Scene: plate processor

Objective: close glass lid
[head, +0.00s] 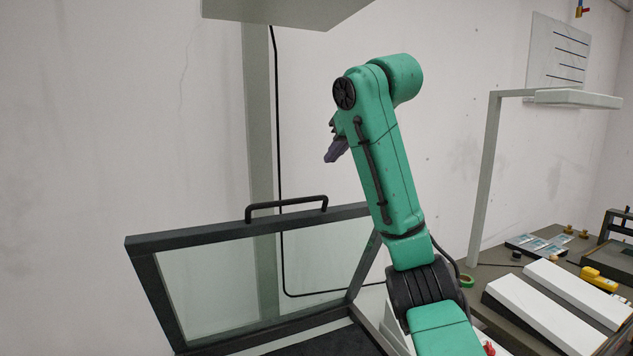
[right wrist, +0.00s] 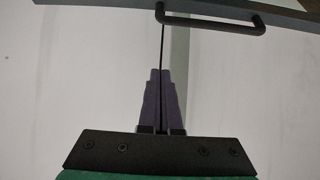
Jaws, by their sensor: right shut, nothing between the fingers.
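The glass lid (head: 215,285) stands raised and tilted open at the lower left of the head view, a clear pane in a dark frame. A black bar handle (head: 287,203) sits on its top edge. The handle also shows at the top of the right wrist view (right wrist: 212,25), beyond the fingertips and apart from them. My right gripper (head: 333,156) is above and to the right of the handle in the head view, partly hidden by my green arm. In the right wrist view its purple fingers (right wrist: 161,75) are together and empty. My left gripper is not in view.
A bench (head: 485,255) at the right holds white slabs (head: 565,295), a yellow tool (head: 600,277) and a green tape roll (head: 467,281). A lamp stand (head: 484,180) rises behind it. A grey post (head: 258,120) and black cable stand behind the lid.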

